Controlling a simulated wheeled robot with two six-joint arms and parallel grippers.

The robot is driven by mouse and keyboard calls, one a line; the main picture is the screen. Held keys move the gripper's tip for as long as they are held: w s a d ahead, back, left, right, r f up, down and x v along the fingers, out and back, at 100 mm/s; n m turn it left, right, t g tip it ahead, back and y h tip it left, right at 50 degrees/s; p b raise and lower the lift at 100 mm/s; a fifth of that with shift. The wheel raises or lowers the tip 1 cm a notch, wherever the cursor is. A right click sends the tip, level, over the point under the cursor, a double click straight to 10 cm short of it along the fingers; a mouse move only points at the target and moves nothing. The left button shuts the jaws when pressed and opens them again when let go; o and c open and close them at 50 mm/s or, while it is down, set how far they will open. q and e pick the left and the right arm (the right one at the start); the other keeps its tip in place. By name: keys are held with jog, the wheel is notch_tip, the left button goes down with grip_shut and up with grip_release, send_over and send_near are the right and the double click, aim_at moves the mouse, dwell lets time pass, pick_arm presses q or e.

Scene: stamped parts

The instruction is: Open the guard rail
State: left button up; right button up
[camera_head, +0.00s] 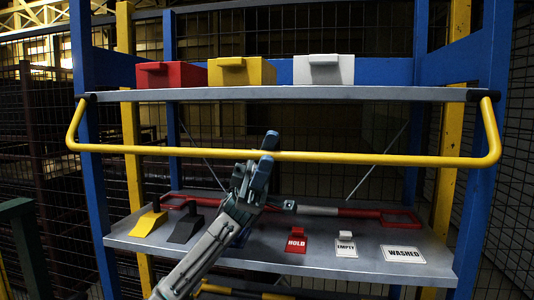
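The yellow guard rail (370,158) is a long bar with bent ends, hinged at both front corners of the upper shelf. It stands out in front of the shelf, and its bar hangs a little below the shelf edge. My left gripper (266,155) reaches up from below to the middle of the bar. One blue fingertip is above the bar and the other is in front of and below it. The fingers look closed on the bar, with no clear gap. My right gripper is not in view.
The upper shelf (390,94) holds red (184,80), yellow (252,72) and white (330,72) boxes. The lower shelf (345,255) holds a yellow stand (148,222), a black stand (184,230), and HOLD (297,245), EMPTY (346,248) and WASHED (403,254) signs. Blue posts flank the rack.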

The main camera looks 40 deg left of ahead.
pick_arm(q)
jog(key=shift+s+r, duration=0.15)
jog(key=shift+r, duration=0.05)
jog(key=shift+r, duration=0.1)
jog(key=shift+r, duration=0.1)
